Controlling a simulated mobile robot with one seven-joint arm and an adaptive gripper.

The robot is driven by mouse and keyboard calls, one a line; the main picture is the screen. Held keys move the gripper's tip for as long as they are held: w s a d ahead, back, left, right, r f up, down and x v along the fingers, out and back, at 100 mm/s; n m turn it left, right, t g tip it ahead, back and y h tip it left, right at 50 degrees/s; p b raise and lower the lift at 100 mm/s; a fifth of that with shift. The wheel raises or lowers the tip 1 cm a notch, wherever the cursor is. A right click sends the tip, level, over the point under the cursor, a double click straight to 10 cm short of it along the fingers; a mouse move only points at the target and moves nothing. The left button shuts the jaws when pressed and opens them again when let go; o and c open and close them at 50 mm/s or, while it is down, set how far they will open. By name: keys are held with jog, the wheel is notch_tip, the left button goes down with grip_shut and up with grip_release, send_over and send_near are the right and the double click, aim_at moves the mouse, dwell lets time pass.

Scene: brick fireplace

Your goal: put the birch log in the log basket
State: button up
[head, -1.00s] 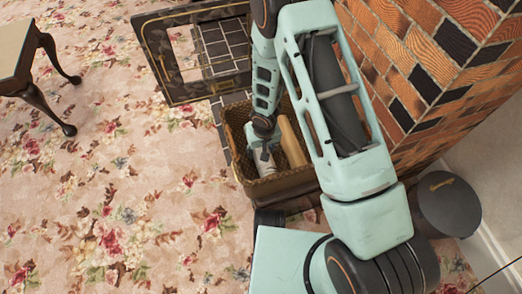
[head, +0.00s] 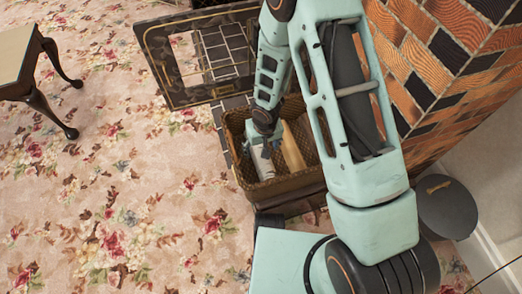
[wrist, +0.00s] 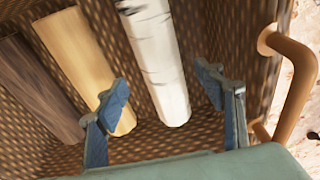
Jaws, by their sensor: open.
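The white birch log (wrist: 157,62) with dark marks lies inside the wicker log basket (wrist: 225,150), at the right of the logs in the wrist view. In the head view the birch log (head: 262,162) is in the left part of the basket (head: 288,187), under my gripper (head: 265,145). In the wrist view my gripper (wrist: 162,95) is open and empty. Its fingers are apart, one to each side of the log's near end, with clear gaps. The left finger overlaps a tan log in the picture. In the head view the arm hides part of the basket.
A tan log (wrist: 78,62) and a dark brown log (wrist: 35,85) lie left of the birch log. A curved basket handle (wrist: 292,85) is at the right.

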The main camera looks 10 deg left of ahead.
jog(key=r, duration=0.2)
jog(key=r+p, duration=0.1)
jog(key=r, duration=0.2)
jog(key=shift+s+d+r, duration=0.25)
jog(key=shift+s+r, duration=0.1)
jog(key=shift+s, duration=0.05)
